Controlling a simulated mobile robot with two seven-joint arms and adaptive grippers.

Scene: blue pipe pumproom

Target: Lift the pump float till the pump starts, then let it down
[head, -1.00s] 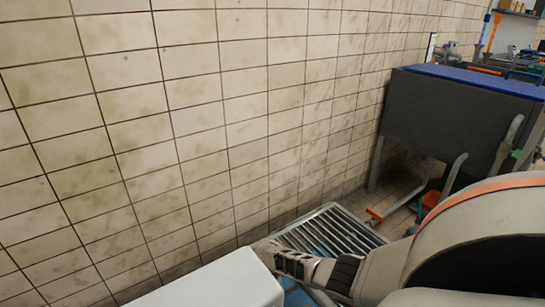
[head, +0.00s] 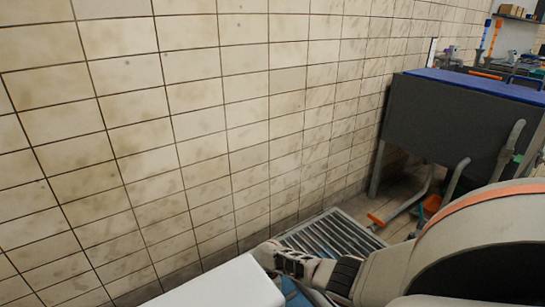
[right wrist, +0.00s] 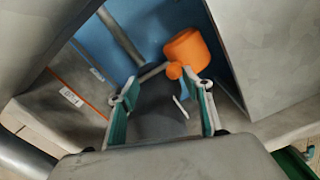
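In the right wrist view an orange float (right wrist: 186,50), a short cylinder with a small orange knob on a thin rod, is in front of a blue surface. My right gripper (right wrist: 167,88) is open, its green-lined fingers spread wide. The float's body is just beyond the fingertips, with the knob near the gap between them. I cannot tell if anything touches. The float cannot be made out in the head view, where my right arm fills the lower right. My left gripper is not in view. I cannot pick out the pump.
A tiled wall (head: 200,130) runs along the left. A slatted metal grating (head: 330,236) lies at its foot. A dark tank with a blue lid (head: 455,110) stands at the right on legs, with pipes below.

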